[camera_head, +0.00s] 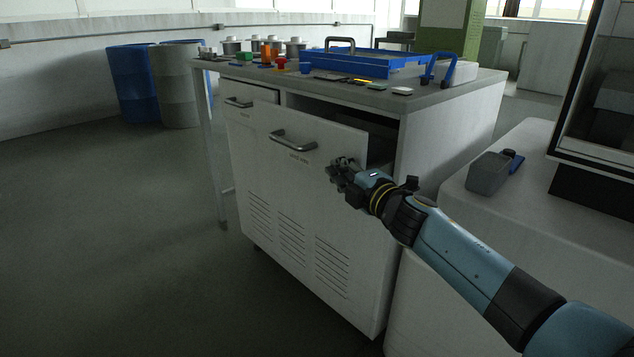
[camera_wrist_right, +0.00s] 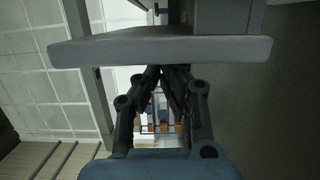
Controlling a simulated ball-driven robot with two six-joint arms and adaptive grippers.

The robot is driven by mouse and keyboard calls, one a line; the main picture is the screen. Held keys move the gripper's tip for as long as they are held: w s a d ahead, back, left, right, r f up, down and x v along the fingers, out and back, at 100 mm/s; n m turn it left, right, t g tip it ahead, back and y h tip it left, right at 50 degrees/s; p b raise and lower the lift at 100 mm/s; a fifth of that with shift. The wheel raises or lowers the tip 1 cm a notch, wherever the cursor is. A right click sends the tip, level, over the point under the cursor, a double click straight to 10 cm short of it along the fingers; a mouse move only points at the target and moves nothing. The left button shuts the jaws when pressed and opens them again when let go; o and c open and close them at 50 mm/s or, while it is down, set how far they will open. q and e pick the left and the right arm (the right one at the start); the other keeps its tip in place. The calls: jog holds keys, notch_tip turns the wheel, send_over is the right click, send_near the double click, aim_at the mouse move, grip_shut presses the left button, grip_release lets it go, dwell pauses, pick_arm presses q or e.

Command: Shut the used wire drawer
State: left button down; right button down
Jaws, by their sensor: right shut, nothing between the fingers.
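The used wire drawer (camera_head: 336,137) is the wide drawer at the right of the white cabinet. It stands out from the cabinet, and its dark inside shows behind the front panel. A grey bar handle (camera_head: 293,140) sits on its front above a small label. My right gripper (camera_head: 338,166) is shut and empty at the lower right part of the drawer front, away from the handle. I cannot tell whether it touches the panel. In the right wrist view the shut fingers (camera_wrist_right: 166,74) meet just below a broad grey slab (camera_wrist_right: 160,48). My left gripper is not in view.
The cabinet top (camera_head: 458,89) holds a blue tray (camera_head: 365,66), small parts and several spools. A smaller drawer (camera_head: 240,93) is at its left. A grey box (camera_head: 487,174) sits on the white unit at right. Barrels (camera_head: 180,85) stand at the back left. The floor in front is clear.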

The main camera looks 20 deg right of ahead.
jog(key=w+d, duration=0.1)
jog(key=d, duration=0.2)
jog(key=w+d+b, duration=0.1)
jog(key=d, duration=0.2)
jog(key=w+d, duration=0.1)
jog(key=d, duration=0.2)
jog(key=shift+w+f+b, duration=0.1)
jog(key=shift+b, duration=0.25)
jog(key=shift+w+d, duration=0.15)
jog(key=shift+d, duration=0.2)
jog(key=shift+r, duration=0.2)
